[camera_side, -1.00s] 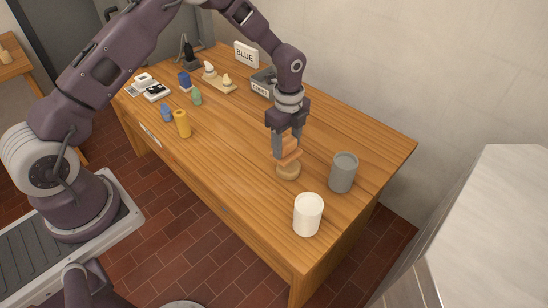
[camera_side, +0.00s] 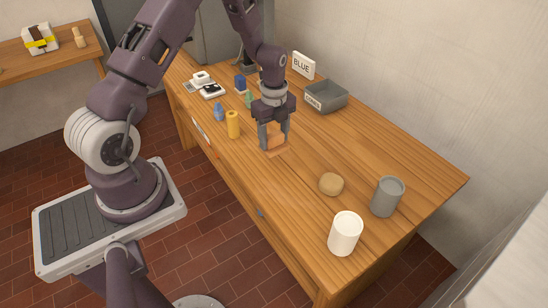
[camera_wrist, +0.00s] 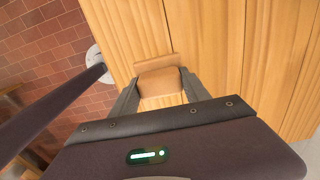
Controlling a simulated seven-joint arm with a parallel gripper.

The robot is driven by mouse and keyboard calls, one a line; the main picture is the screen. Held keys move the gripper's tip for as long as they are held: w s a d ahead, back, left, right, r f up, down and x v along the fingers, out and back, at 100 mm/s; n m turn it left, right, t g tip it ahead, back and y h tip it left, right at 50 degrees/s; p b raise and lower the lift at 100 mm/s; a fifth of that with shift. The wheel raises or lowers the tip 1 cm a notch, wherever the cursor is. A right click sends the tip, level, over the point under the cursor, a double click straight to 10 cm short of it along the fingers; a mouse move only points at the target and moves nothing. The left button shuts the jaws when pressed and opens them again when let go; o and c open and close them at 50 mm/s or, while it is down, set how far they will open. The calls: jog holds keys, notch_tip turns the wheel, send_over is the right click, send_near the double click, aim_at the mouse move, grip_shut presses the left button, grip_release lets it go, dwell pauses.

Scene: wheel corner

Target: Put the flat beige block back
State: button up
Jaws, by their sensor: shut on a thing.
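My gripper (camera_side: 274,146) points down over the middle of the table, its fingers on either side of a tan-orange block (camera_side: 277,141). The wrist view shows this block (camera_wrist: 160,82) between the fingers, with a flat strip of similar colour (camera_wrist: 154,62) just beyond it. I cannot tell whether that strip is part of the block. The block is low over the wood; whether it touches is unclear. A rounded beige piece (camera_side: 331,184) lies apart on the table, to the right of my gripper.
A grey cup (camera_side: 387,197) and a white cup (camera_side: 345,233) stand at the right end. A yellow cylinder (camera_side: 233,124) stands left of my gripper. Bare wood lies between gripper and beige piece.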

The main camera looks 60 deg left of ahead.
notch_tip(320, 180, down, 6)
jog(key=shift+f, duration=0.15)
jog(key=shift+f, duration=0.1)
jog(key=o, duration=1.2)
